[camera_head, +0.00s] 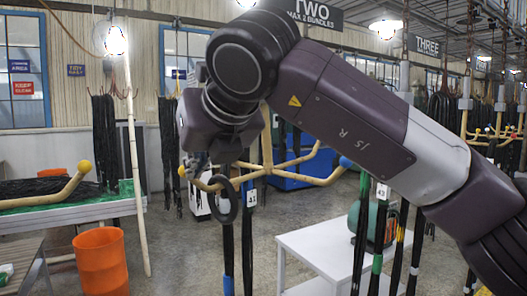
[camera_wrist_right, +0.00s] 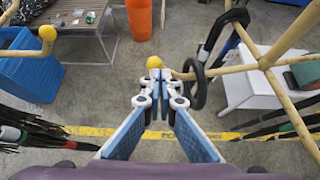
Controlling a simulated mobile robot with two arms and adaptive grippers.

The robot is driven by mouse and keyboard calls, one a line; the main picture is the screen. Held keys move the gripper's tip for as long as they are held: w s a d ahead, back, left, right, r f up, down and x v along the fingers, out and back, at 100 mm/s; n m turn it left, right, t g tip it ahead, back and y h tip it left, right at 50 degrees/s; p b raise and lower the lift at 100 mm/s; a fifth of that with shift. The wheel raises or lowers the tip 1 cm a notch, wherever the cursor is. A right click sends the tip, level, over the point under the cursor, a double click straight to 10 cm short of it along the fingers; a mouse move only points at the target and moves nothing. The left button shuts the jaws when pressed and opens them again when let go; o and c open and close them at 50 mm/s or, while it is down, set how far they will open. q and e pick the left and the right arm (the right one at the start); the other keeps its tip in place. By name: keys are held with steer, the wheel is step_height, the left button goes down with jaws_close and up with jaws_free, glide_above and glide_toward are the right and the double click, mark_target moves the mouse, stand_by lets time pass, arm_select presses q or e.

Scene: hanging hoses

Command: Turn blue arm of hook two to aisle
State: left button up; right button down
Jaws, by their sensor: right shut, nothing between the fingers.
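Hook two (camera_head: 267,160), a tan hook with several arms, hangs below the sign marked TWO. Its blue-tipped arm (camera_head: 318,180) points right and ends in a blue ball (camera_head: 345,162), apart from my gripper. Another arm ends at left in a yellow ball (camera_head: 182,171), also seen in the right wrist view (camera_wrist_right: 153,62). My right gripper (camera_wrist_right: 160,78) is shut and empty, its fingertips close to this yellow ball; I cannot tell if they touch. In the head view it is partly hidden behind my wrist. My left gripper is not in view.
Dark hose bundles (camera_head: 228,245) hang from hook two, one with a black loop (camera_head: 227,203). A white table (camera_head: 325,250) stands below at right. An orange bin (camera_head: 101,262) stands at left, near another yellow-tipped arm (camera_head: 60,194). Open floor lies between.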

steer(key=shift+r, duration=0.1)
steer(key=shift+d+r+p, duration=2.1)
steer(key=shift+r+p, duration=0.1)
steer(key=shift+r, duration=2.2)
steer(key=s+d+b, duration=0.6)
steer(key=s+d, duration=0.1)
steer(key=s, duration=0.3)
steer(key=shift+s+b, duration=0.25)
steer(key=shift+b, duration=0.15)
